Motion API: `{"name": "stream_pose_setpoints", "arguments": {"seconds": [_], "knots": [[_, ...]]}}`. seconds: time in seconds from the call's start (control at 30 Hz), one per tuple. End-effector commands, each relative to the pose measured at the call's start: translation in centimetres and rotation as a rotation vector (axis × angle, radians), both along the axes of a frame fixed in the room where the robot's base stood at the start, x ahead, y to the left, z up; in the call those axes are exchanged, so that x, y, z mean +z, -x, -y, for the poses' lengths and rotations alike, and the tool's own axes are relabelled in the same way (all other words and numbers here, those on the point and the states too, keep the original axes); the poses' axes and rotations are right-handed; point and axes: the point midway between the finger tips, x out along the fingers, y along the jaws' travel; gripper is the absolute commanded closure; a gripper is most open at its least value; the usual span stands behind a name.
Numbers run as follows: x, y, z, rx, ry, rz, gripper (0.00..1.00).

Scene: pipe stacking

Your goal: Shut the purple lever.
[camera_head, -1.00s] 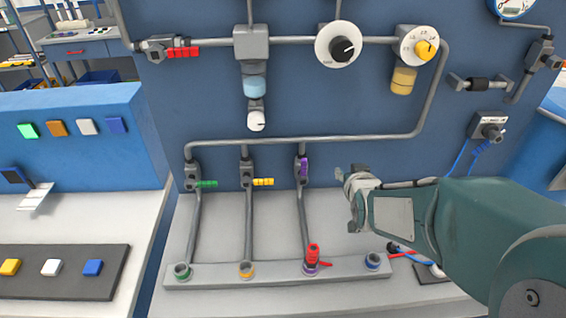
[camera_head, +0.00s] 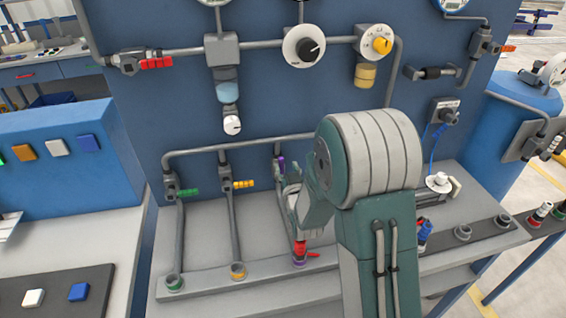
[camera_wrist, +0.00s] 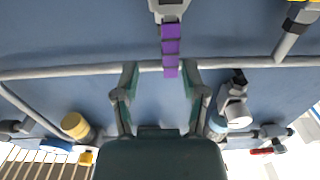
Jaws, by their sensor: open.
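The purple lever (camera_head: 281,164) is on the rightmost of the three vertical pipes on the blue panel. It points along its pipe. My gripper (camera_head: 287,192) is close to it in the head view, partly hidden by my own arm. In the wrist view, the purple lever (camera_wrist: 170,45) hangs from its grey valve body (camera_wrist: 170,10) at the top. Its free end reaches the gap between the open fingertips of my gripper (camera_wrist: 160,68), nearer the right finger. Contact cannot be made out.
A green lever (camera_head: 188,192) and a yellow lever (camera_head: 244,184) stick out sideways on the neighbouring pipes. A horizontal pipe (camera_head: 230,145) runs above them. A red-topped connector (camera_head: 300,248) stands below my gripper. Dials and a red lever (camera_head: 157,63) are higher on the panel.

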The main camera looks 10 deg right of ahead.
Motion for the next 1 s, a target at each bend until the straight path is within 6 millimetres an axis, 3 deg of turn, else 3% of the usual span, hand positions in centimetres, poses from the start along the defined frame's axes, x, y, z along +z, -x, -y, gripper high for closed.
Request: {"name": "stream_pose_setpoints", "arguments": {"seconds": [0.2, 0.5, 0.53, 0.63, 0.67, 1.0], "knots": [[0.0, -2.5, -0.2, 0.002, 0.001, 0.0, 0.44], [0.1, -2.9, 0.3, 0.0, -0.003, 0.0, 0.44], [0.1, -2.9, 0.2, 0.0, -0.003, 0.0, 0.49], [0.1, -2.9, 0.1, 0.0, -0.001, 0.0, 0.93], [0.1, -2.9, 0.0, 0.001, -0.001, 0.0, 1.0], [0.0, -3.1, 0.0, 0.001, -0.01, 0.0, 1.0]]}}
